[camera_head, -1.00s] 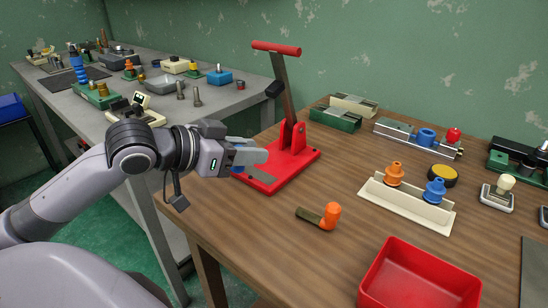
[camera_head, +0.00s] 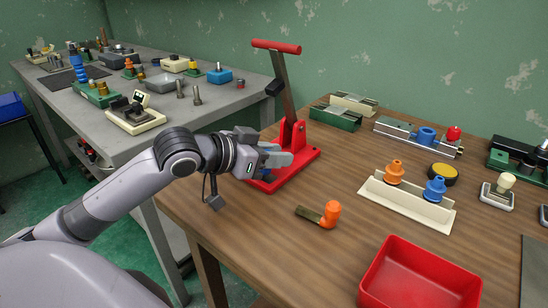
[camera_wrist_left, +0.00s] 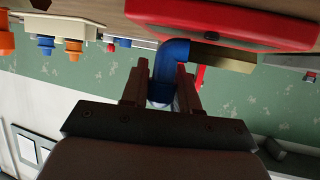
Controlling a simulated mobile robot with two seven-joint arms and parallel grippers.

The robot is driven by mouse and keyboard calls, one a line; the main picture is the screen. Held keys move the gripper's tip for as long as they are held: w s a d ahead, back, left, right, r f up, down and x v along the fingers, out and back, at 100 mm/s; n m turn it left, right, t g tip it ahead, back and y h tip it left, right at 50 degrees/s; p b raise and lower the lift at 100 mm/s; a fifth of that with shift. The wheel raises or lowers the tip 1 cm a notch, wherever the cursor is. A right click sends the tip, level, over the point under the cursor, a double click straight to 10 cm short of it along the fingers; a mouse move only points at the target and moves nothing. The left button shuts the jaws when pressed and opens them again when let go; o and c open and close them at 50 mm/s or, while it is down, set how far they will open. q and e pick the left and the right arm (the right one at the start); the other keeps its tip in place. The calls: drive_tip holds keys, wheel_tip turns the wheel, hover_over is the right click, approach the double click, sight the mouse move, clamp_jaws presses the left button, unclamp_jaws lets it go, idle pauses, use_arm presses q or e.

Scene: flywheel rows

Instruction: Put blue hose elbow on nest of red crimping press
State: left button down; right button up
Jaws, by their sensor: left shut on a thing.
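The red crimping press (camera_head: 289,132) stands at the near left of the wooden table, its lever upright and tilted. My left gripper (camera_head: 280,157) is over the press's red base, in front of the lever. In the head view the gripper mostly hides the elbow and the nest. My right gripper is out of view.
An orange elbow (camera_head: 331,213) lies on the table right of the press. A grey bench (camera_head: 215,98) with several fixtures stands behind left.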

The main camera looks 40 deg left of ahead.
use_arm(q)
drive_tip(key=c, duration=0.8)
unclamp_jaws()
drive_tip(key=shift+f, duration=0.2)
drive_tip(key=shift+c, duration=0.2)
drive_tip(key=shift+r, duration=0.1)
drive_tip(key=shift+r, duration=0.1)
drive_tip(key=v, duration=0.8)
drive_tip(key=shift+s+a, duration=0.1)
drive_tip(key=shift+s, duration=0.1)
drive_tip(key=p+v, duration=0.3)
drive_tip(key=shift+s+a+r, duration=0.1)
drive_tip(key=shift+s+r, duration=0.05)
drive_tip(key=shift+s, duration=0.1)
